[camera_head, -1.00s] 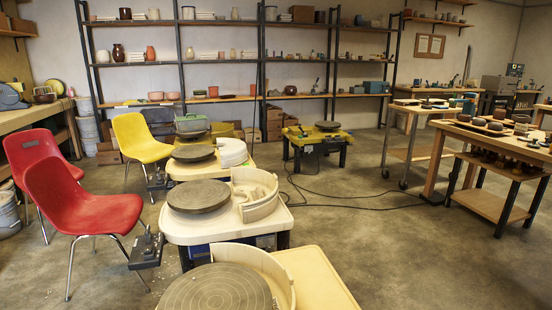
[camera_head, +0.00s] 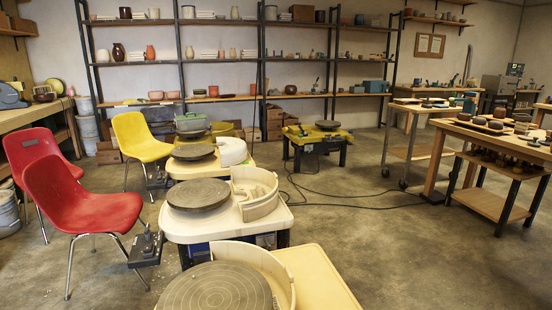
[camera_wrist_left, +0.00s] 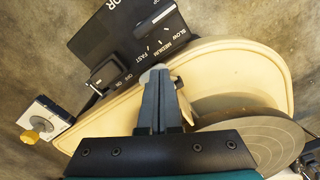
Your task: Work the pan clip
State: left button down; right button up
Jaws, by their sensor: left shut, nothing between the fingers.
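In the left wrist view, my left gripper (camera_wrist_left: 158,78) is shut and empty, with its fingertips over the rim of a cream wheel pan (camera_wrist_left: 222,62). The grey wheel head (camera_wrist_left: 262,138) is at the lower right, partly hidden by the gripper body. Neither gripper shows in the head view.
A black speed control box (camera_wrist_left: 135,35) lies beyond the pan. A pale box with a yellow knob (camera_wrist_left: 32,132) is at left. In the head view, wheels (camera_head: 198,194) stand in a row, with red chairs (camera_head: 85,205) at left and open floor (camera_head: 370,255) at right.

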pick_arm(q)
jog(key=shift+f+b, duration=1.1)
jog(key=shift+f, duration=0.65)
jog(key=shift+r, duration=0.15)
notch_tip(320, 180, up, 8)
jog(key=p, duration=0.9)
